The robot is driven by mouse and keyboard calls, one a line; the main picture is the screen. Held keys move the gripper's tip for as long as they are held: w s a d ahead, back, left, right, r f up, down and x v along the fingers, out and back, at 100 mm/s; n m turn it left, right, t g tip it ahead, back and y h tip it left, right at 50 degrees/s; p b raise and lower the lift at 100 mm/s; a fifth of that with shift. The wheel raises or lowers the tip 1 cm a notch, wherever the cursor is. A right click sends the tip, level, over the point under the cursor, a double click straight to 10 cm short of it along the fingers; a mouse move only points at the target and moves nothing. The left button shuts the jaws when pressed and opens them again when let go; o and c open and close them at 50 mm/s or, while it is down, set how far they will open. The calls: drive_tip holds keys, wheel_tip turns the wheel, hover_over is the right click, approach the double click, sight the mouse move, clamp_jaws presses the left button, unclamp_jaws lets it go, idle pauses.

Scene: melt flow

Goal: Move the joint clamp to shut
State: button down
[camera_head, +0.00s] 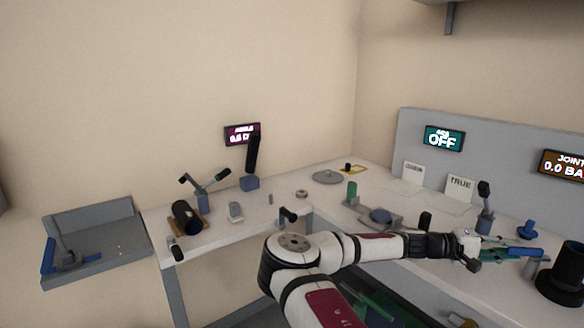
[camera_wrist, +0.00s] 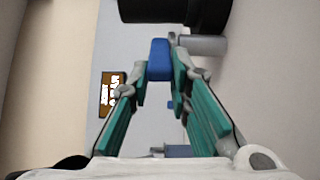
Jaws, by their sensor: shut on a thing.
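The joint clamp shows as a blue handle (camera_wrist: 159,58) in the wrist view, between the teal fingers of my gripper (camera_wrist: 159,70). The fingertips are shut on the handle. In the head view, my gripper (camera_head: 497,257) is at the right, over the bench. A blue bar (camera_head: 526,251) at its tip looks like the same handle. A black cylinder (camera_head: 563,282) stands just right of it. It also shows at the top of the wrist view (camera_wrist: 180,10), with a grey rod (camera_wrist: 203,45) near the handle. The clamp's pivot and exact angle are hard to tell.
A blue knob (camera_head: 530,230) and an upright lever (camera_head: 484,195) stand behind my gripper. The joint display (camera_head: 563,165) reads 0.0 and is cut off at the edge. A grey panel (camera_head: 490,150) backs the bench. Several fixtures stand on the left bench.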

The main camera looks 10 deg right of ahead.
drive_tip(key=shift+w, duration=0.25)
drive_tip(key=shift+w+d+b, duration=0.55)
drive_tip(key=shift+w+b, duration=0.05)
drive_tip(key=shift+w, duration=0.15)
drive_tip(key=shift+w+d+b, duration=0.55)
drive_tip(key=shift+w+d, duration=0.1)
drive_tip(key=shift+d, duration=0.1)
